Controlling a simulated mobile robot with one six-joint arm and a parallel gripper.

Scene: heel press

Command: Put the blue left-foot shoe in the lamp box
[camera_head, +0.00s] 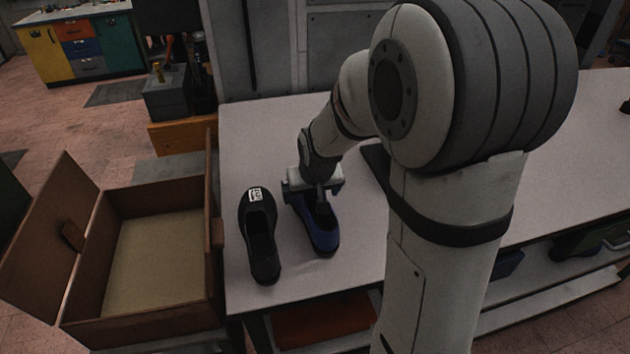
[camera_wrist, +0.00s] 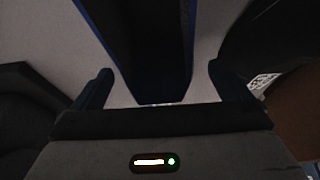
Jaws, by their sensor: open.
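The blue shoe (camera_head: 323,238) lies on the white table, its near end toward the camera, just right of a black shoe. My gripper (camera_head: 316,190) is right above its far end and hides part of it. In the wrist view the blue shoe (camera_wrist: 140,60) runs between my two open fingers (camera_wrist: 158,88), with some room on each side; I cannot tell whether either finger touches it. The box (camera_head: 150,250) stands open and empty left of the table, with brown walls and a pale floor. I cannot tell from the pictures whether the shoe is for the left foot.
A black shoe (camera_head: 260,235) with a white label lies between the blue shoe and the box; its label side shows at right in the wrist view (camera_wrist: 265,82). The white table (camera_head: 350,265) is clear in front of the blue shoe. The box's lid (camera_head: 40,235) leans outward at left.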

